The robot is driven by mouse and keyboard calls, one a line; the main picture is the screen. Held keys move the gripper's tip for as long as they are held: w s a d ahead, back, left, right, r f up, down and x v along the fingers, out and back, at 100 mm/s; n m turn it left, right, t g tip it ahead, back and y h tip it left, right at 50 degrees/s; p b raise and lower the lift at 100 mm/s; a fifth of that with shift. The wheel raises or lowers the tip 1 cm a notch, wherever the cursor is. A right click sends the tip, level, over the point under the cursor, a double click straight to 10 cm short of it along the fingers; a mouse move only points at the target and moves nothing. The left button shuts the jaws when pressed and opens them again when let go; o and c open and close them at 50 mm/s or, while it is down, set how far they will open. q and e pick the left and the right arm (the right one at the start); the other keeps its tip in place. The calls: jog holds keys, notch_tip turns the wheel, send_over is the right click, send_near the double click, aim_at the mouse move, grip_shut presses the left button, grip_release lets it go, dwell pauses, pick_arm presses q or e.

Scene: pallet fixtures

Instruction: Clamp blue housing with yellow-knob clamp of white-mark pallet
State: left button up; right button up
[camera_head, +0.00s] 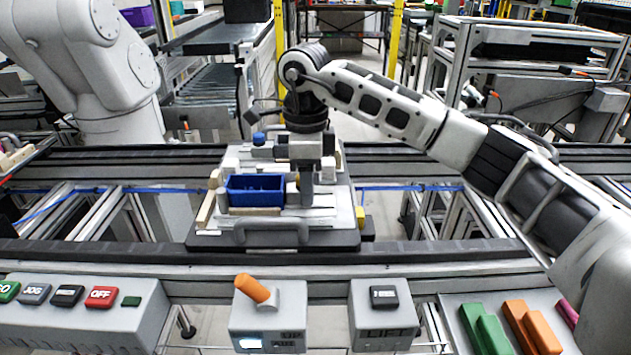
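The blue housing (256,191), an open box with inner walls, sits in the light grey fixture on the pallet (205,238) in the middle of the conveyor. Wooden-coloured blocks are beside and in front of it. My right gripper (306,203) points down over the fixture, just right of the housing and apart from its blue walls. Its fingers are seen almost edge-on, so its opening is unclear. A small yellow piece (360,217) shows at the pallet's right edge. My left gripper is out of view.
A blue knob (258,138) stands at the fixture's back left. In front are a button panel (83,308), a box with an orange lever (252,289) and a LIFT box (384,314). A white robot arm (105,80) stands back left. The rails beside the pallet look clear.

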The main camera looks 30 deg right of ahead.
dwell(0.5)
jog(key=shift+r+p, duration=3.05)
jog(key=shift+r, duration=1)
jog(key=shift+f, duration=0.1)
